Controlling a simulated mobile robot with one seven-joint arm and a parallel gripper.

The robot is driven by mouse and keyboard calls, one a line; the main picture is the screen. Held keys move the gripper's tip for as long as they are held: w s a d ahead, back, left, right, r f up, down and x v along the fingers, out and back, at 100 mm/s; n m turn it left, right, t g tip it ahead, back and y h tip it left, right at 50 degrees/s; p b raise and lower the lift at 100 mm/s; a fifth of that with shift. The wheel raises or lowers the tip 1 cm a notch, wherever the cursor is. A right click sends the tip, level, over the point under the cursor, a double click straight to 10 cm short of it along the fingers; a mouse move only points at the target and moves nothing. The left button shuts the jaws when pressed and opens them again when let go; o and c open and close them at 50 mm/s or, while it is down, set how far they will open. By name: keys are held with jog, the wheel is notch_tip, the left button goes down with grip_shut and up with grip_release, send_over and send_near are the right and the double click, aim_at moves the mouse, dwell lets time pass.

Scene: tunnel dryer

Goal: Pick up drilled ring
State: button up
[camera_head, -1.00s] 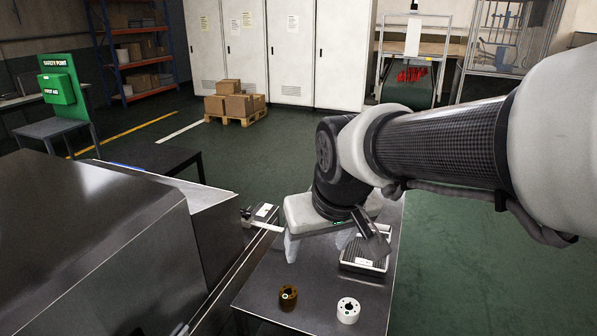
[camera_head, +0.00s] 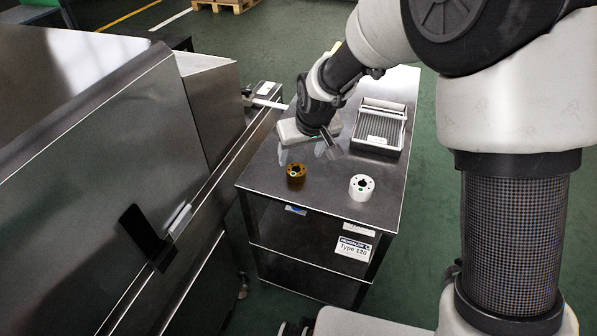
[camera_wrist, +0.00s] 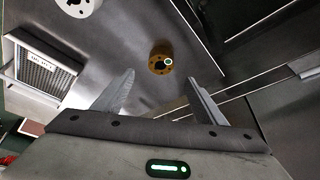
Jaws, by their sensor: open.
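A brown ring (camera_head: 296,173) with small holes stands on the metal table (camera_head: 330,200), near its front left. A white ring (camera_head: 361,187) with holes in its top stands to its right. In the wrist view the brown ring (camera_wrist: 160,61) lies beyond and between my open fingers, and the white ring (camera_wrist: 78,5) is cut off at the top left. My gripper (camera_head: 306,154) is over the table, just behind the brown ring. In the wrist view my gripper (camera_wrist: 160,80) has its fingers wide apart with nothing between the tips, and touches neither ring.
A grey ribbed tray (camera_head: 380,128) stands at the table's back right; it also shows in the wrist view (camera_wrist: 42,62). A large steel machine (camera_head: 100,170) with a conveyor edge stands close along the table's left. The table is clear between the rings and its front edge.

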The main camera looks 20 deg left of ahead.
aim_at(297, 170)
jog(key=x, duration=0.3)
jog(key=shift+f, duration=0.35)
jog(key=x, duration=0.1)
jog(key=b+x, duration=0.1)
jog(key=x, duration=0.3)
jog(key=shift+s+d+b, duration=0.1)
jog(key=shift+s+b, duration=0.2)
jog(key=shift+w+f, duration=0.15)
jog(key=shift+f, duration=0.2)
jog(key=shift+r, duration=0.15)
grip_shut()
